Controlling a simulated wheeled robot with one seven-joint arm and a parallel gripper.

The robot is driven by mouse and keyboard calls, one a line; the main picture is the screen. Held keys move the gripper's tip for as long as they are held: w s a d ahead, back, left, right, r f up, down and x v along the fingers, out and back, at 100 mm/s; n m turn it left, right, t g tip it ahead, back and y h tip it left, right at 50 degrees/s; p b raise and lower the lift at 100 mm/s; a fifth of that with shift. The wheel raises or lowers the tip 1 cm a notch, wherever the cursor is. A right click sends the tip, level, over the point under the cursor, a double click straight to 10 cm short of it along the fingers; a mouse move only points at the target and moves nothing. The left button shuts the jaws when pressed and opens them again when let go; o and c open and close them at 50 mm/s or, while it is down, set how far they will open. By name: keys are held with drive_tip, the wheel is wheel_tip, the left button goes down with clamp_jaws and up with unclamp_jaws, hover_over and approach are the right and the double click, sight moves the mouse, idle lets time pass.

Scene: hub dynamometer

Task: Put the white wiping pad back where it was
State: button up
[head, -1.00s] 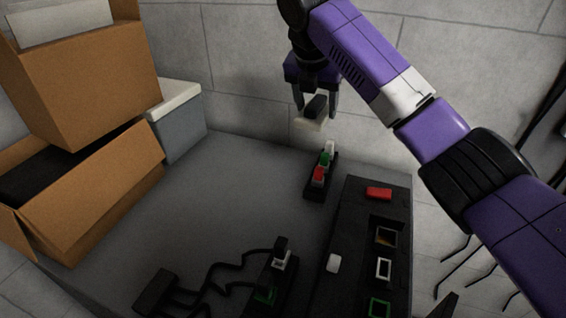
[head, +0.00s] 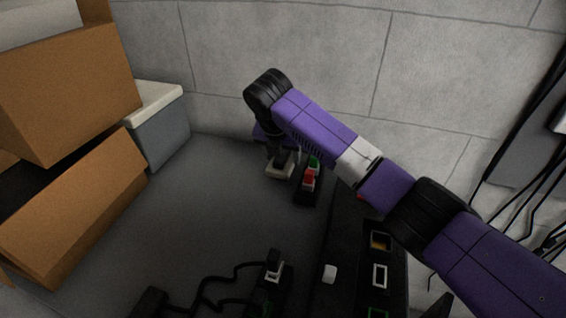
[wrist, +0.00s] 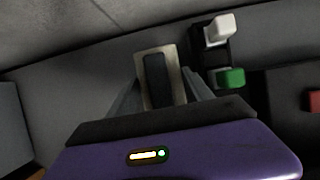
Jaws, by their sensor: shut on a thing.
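The white wiping pad (head: 279,171) is a pale flat block with a dark grip on top. It is in my gripper, low at the back of the grey table, just left of the small black holder (head: 306,194) with coloured pieces. In the wrist view the pad (wrist: 171,59) sits between the fingers, its dark grip (wrist: 156,82) clasped by my gripper (wrist: 160,98). The pad looks close to the table top; I cannot tell whether it touches. My arm hides part of the area to the right.
The holder carries a red piece (head: 309,180) and a green piece (wrist: 231,78), with a white piece (wrist: 219,27) beyond. A long black unit (head: 345,247) stands to the right. Cardboard boxes (head: 75,210) and a grey bin (head: 160,130) are left. The middle of the table is clear.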

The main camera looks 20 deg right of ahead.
drive_tip(key=shift+f, duration=1.4)
drive_tip(key=shift+f, duration=0.1)
drive_tip(key=o, duration=1)
drive_tip(key=shift+o, duration=0.2)
drive_tip(key=v, duration=1.2)
